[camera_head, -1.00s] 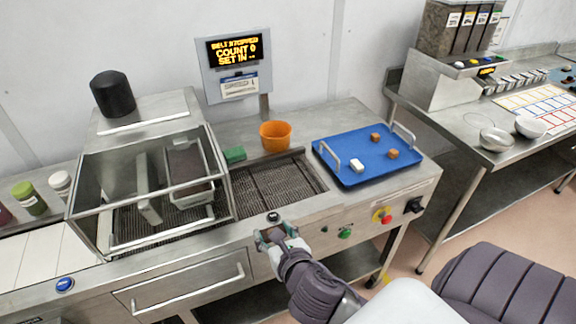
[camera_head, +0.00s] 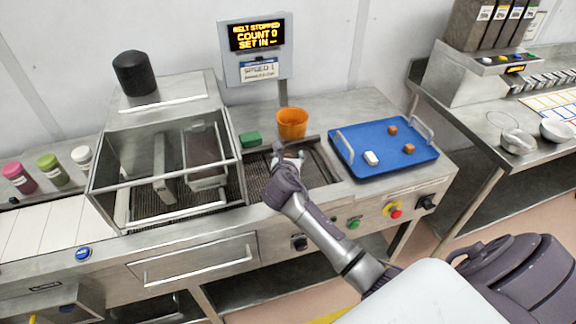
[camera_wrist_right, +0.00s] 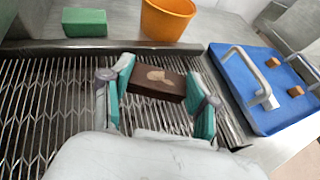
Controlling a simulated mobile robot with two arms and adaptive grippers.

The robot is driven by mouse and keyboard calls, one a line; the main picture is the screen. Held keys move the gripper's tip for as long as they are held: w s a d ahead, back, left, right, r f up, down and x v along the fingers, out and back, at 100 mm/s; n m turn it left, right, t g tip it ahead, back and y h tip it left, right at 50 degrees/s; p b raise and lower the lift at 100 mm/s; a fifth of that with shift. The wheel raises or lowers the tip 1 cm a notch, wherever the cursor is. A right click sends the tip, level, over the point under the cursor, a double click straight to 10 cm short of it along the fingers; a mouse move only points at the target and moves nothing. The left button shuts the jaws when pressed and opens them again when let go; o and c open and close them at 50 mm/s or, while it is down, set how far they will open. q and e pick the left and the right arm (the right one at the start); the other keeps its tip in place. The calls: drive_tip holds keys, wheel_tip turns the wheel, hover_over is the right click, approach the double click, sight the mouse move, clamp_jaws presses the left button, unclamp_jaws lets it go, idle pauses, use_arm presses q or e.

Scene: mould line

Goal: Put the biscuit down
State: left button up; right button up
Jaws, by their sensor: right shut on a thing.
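My right gripper (camera_head: 281,156) reaches over the wire-mesh belt (camera_head: 318,170) at its open right section. In the right wrist view its green-lined fingers (camera_wrist_right: 160,84) are shut on a dark brown biscuit (camera_wrist_right: 155,84) with a pale mark on top. The biscuit is level, close above or on the mesh; I cannot tell whether it touches. The gripper mostly hides it in the head view. My left gripper is not in view.
Behind the belt are a green block (camera_head: 251,139) and an orange cup (camera_head: 292,123). A blue tray (camera_head: 372,172) with a white piece and two brown pieces stands to the right. A clear-sided hood (camera_head: 112,183) covers the belt's left part. The display (camera_head: 257,36) reads belt stopped, count 0.

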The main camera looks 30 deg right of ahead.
drive_tip(key=shift+w+f, duration=0.2)
drive_tip(key=shift+f, duration=1.95)
drive_tip(key=shift+f, duration=0.15)
drive_tip(key=o, duration=0.8)
drive_tip(key=v, duration=1.2)
drive_tip(key=shift+r, duration=0.2)
